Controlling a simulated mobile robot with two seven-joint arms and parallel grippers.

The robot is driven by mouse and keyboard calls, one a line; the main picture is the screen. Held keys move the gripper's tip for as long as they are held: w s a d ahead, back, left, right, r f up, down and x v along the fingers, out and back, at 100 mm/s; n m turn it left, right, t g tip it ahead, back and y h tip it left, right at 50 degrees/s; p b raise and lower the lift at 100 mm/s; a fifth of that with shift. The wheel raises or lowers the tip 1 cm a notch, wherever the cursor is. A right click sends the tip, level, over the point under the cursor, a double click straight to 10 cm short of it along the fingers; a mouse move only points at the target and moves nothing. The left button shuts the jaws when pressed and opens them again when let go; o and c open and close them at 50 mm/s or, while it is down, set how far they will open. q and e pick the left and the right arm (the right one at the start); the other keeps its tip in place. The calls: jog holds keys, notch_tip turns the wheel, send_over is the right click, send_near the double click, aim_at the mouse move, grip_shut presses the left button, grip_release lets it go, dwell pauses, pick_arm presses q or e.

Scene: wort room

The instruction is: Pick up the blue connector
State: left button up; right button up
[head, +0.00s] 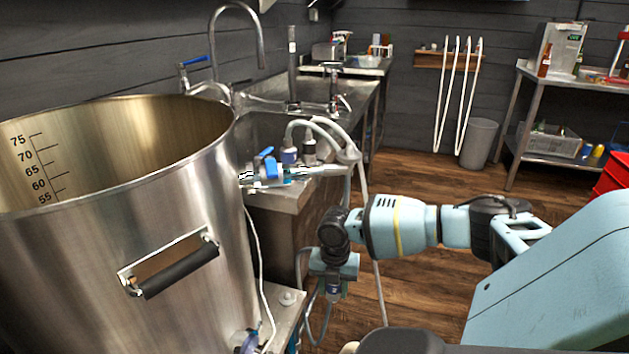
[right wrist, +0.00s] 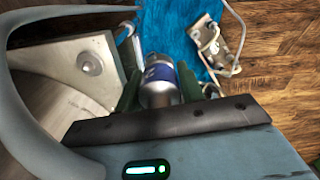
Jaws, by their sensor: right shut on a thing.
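The blue connector (right wrist: 160,84), a silver cylinder with a blue band, sits between the dark fingers of my right gripper (right wrist: 157,92) in the right wrist view. The gripper is shut on it. The connector's lower end is hidden. My left gripper is in neither view.
The steel kettle (head: 120,260) with a black handle fills the left. Hoses and another blue-banded fitting (head: 289,155) stand by the sink behind. A blue sheet (right wrist: 180,35) lies on the wooden floor below. Open floor (head: 430,290) is to the right.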

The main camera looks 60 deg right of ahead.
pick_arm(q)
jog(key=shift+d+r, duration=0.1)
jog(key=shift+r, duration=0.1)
pick_arm(e)
jog(key=shift+s+d+r, duration=0.1)
jog(key=shift+s+d, duration=0.2)
jog(key=shift+s, duration=0.55)
jog(key=shift+s+d+r, duration=0.1)
jog(key=shift+s+d, duration=0.2)
jog(key=shift+s, duration=0.55)
pick_arm(q)
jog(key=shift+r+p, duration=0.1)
jog(key=shift+p, duration=0.2)
pick_arm(e)
jog(key=shift+r, duration=0.1)
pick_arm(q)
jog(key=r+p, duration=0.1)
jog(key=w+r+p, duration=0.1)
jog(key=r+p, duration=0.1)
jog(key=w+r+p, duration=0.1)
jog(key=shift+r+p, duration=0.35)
pick_arm(e)
notch_tip(320, 180, up, 4)
jog(key=shift+r, duration=0.15)
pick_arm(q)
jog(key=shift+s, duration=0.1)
